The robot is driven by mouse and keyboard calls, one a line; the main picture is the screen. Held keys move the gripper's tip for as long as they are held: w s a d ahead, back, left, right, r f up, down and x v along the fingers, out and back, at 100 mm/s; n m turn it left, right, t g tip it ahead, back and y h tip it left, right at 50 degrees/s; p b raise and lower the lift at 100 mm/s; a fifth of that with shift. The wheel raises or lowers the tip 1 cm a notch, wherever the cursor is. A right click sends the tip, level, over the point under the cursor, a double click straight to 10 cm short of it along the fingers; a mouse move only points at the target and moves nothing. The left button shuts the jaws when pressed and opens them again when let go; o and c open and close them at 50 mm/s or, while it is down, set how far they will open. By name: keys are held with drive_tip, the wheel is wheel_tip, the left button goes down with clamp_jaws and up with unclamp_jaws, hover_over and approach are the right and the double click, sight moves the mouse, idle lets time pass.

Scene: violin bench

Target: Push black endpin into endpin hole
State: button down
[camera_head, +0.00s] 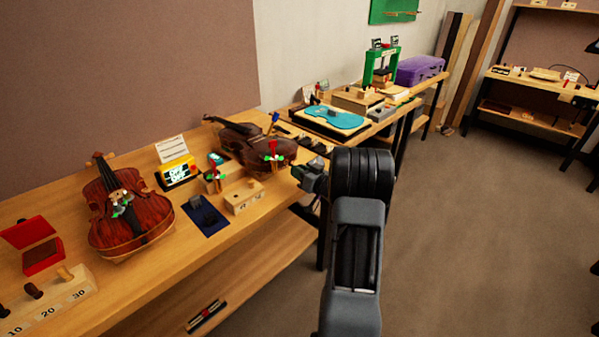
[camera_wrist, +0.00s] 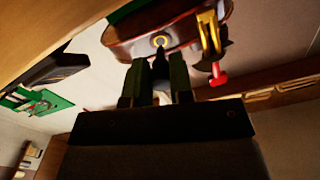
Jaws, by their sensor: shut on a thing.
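In the wrist view my gripper (camera_wrist: 160,80) is shut on the black endpin (camera_wrist: 160,66), which stands upright in the picture between the dark green fingers. The endpin hole (camera_wrist: 160,41), with a pale ring around it, is in the end of the brown violin (camera_wrist: 125,38), just past the endpin's tip. The two look nearly in line. I cannot tell whether the tip touches the hole. In the head view the violin (camera_head: 236,137) lies on the bench, and my gripper (camera_head: 308,177) is at its right end, with the endpin hidden there.
A clamp with a brass body and red handle (camera_wrist: 217,75) sits close right of the hole in the wrist view. In the head view a wooden block (camera_head: 243,196) and a blue mat (camera_head: 204,215) lie in front of the violin. A second violin (camera_head: 125,210) is farther left.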

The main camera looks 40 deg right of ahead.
drive_tip(key=shift+w+a, duration=0.2)
drive_tip(key=shift+w, duration=0.85)
drive_tip(key=shift+w+a, duration=0.2)
drive_tip(key=shift+w, duration=0.8)
drive_tip(key=c, duration=0.9)
unclamp_jaws()
drive_tip(key=s, duration=0.4)
drive_tip(key=s+d, duration=0.1)
drive_tip(key=s, duration=0.4)
drive_tip(key=s+d+b, duration=0.1)
drive_tip(key=s, duration=0.3)
drive_tip(key=shift+s+d, duration=0.2)
drive_tip(key=shift+s, duration=0.05)
